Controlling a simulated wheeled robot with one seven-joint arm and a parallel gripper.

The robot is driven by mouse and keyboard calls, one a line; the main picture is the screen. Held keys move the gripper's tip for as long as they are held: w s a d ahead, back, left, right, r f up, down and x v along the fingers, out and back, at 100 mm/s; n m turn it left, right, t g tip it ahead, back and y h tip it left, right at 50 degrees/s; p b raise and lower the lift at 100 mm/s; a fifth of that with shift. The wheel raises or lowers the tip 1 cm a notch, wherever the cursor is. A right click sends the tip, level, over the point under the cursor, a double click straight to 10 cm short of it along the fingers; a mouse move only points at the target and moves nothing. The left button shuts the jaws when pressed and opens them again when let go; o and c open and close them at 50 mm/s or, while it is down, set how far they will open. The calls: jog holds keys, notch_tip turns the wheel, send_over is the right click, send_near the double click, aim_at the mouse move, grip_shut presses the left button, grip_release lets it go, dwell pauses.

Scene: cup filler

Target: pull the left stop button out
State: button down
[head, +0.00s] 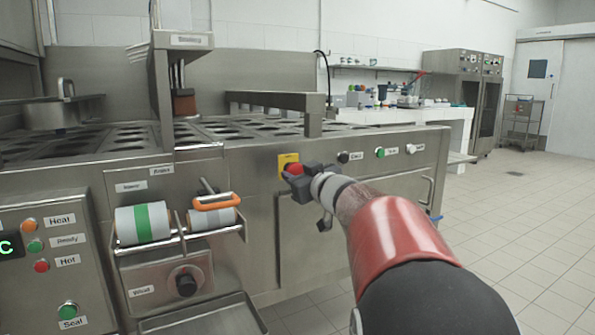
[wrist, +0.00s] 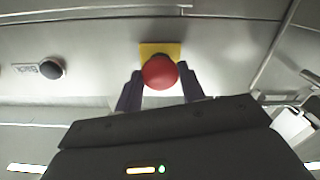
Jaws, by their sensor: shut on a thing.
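The left stop button is a red mushroom-shaped knob (head: 295,169) on a yellow square plate (head: 284,160), on the front panel of the steel machine. It also shows in the wrist view as a red knob (wrist: 160,72) in front of the yellow plate (wrist: 160,49). My gripper (head: 294,178) is at the button, with its dark fingers on either side of the red knob in the wrist view (wrist: 160,92). It is shut on the knob. The fingers hide part of the button in the head view, and how far out it stands cannot be told.
Right of the button on the same panel are a black button (head: 343,157), a green button (head: 379,152) and a white button (head: 410,148). A door handle (head: 428,190) sticks out below them. Left are film rolls (head: 142,223) on a rack. The floor at the right is clear.

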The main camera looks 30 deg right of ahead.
jog(key=shift+s+f, duration=0.1)
jog(key=shift+f, duration=0.05)
jog(key=c, duration=0.8)
grip_release()
jog(key=shift+s, duration=0.15)
jog(key=shift+c, duration=0.2)
jog(key=s, duration=0.7)
jog(key=shift+s+d, duration=0.15)
jog(key=shift+s, duration=0.25)
